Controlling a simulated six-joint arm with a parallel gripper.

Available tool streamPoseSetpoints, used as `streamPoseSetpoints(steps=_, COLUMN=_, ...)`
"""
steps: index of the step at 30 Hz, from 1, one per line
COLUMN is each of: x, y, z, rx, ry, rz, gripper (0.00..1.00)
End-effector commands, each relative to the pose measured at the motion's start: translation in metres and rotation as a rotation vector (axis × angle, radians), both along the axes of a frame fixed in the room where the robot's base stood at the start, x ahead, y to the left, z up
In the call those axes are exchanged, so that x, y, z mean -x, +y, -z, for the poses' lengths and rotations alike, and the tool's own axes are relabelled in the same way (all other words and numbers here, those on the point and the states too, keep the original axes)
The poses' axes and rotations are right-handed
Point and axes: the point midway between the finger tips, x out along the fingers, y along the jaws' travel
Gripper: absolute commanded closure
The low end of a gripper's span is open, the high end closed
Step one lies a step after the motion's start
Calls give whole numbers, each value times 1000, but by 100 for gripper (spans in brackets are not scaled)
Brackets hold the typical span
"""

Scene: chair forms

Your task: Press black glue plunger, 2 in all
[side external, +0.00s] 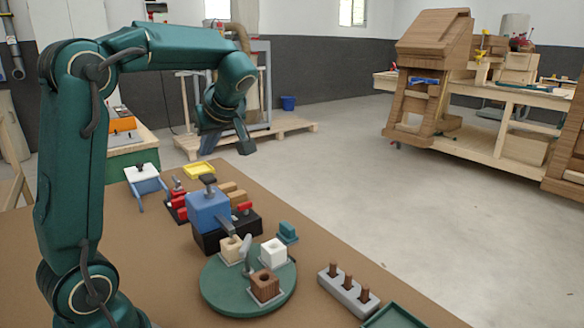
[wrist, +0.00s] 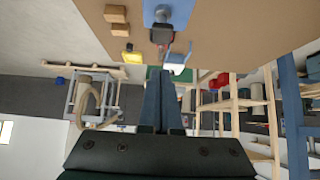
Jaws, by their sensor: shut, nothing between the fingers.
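The blue glue dispenser (side external: 208,211) stands on a black base in the middle of the table, with its black plunger (side external: 208,181) standing up from the top. Its grey nozzle (side external: 226,228) points down over a pale wooden block (side external: 231,250) on a round green turntable (side external: 220,290). My gripper (side external: 244,147) is shut and empty, in the air above and to the right of the plunger, apart from it. In the wrist view, my shut fingers (wrist: 160,85) point towards the table, and the blue dispenser (wrist: 170,10) shows at the top edge, partly cut off.
A white block (side external: 273,251) and a brown block (side external: 265,286) also sit on the turntable. A grey rack (side external: 346,292) with brown pegs stands at the right. Red clamps (side external: 178,205), a yellow tray (side external: 199,170) and a teal block (side external: 288,232) stand around the dispenser.

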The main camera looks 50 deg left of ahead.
Motion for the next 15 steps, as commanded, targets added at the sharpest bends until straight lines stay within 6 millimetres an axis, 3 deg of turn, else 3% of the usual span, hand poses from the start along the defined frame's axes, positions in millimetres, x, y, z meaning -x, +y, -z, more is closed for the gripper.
streamPoseSetpoints(steps=2, x=2, y=10, z=12, rx=3, ry=4, rz=-3, gripper=100)
streamPoseSetpoints(steps=7, x=1, y=7, z=35, rx=2, ry=5, rz=2, gripper=100)
streamPoseSetpoints(steps=15, x=0, y=7, z=48, rx=1, ry=0, rz=1, gripper=100)
